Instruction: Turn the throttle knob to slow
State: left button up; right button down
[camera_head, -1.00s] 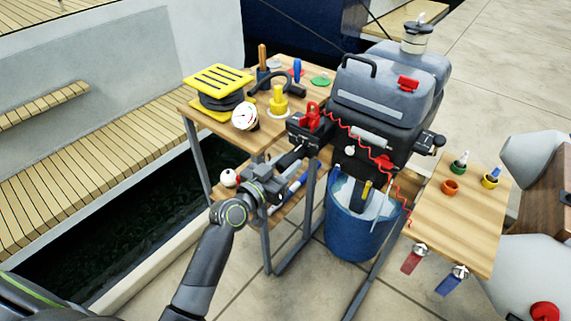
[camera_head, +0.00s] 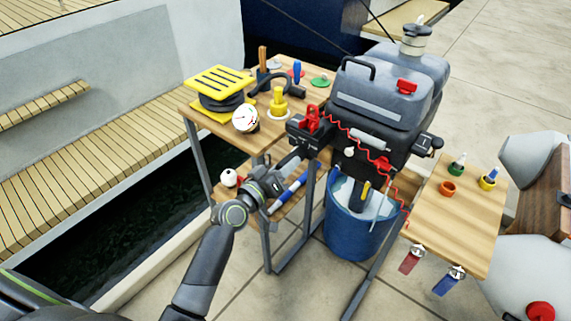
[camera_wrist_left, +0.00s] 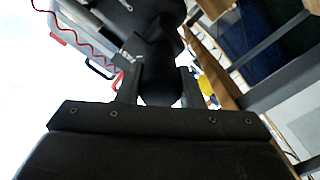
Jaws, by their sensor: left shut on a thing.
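The outboard motor (camera_head: 385,105) is mounted at the right end of the wooden bench, with a black tiller arm (camera_head: 309,134) reaching toward my left arm. My left gripper (camera_head: 290,162) is at the end of this arm, shut on its dark grip. In the left wrist view the round black throttle knob (camera_wrist_left: 160,82) sits between the two fingers of the gripper, which touch its sides. No slow marking can be read. In the head view the gripper mostly hides the knob. My right gripper is not in view.
A red coiled cord (camera_head: 365,145) hangs from the red clip (camera_head: 311,118) by the tiller. A blue bucket (camera_head: 352,230) stands under the motor. A small side table (camera_head: 450,225) stands right.

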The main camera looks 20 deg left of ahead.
pick_arm(q)
jog(key=shift+n, duration=0.6)
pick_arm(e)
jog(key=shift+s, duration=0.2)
pick_arm(q)
jog(key=o, duration=1)
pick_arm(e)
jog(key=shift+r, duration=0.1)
pick_arm(q)
jog(key=b+v, duration=0.2)
jog(key=v, duration=1.5)
jog(key=shift+s, duration=0.2)
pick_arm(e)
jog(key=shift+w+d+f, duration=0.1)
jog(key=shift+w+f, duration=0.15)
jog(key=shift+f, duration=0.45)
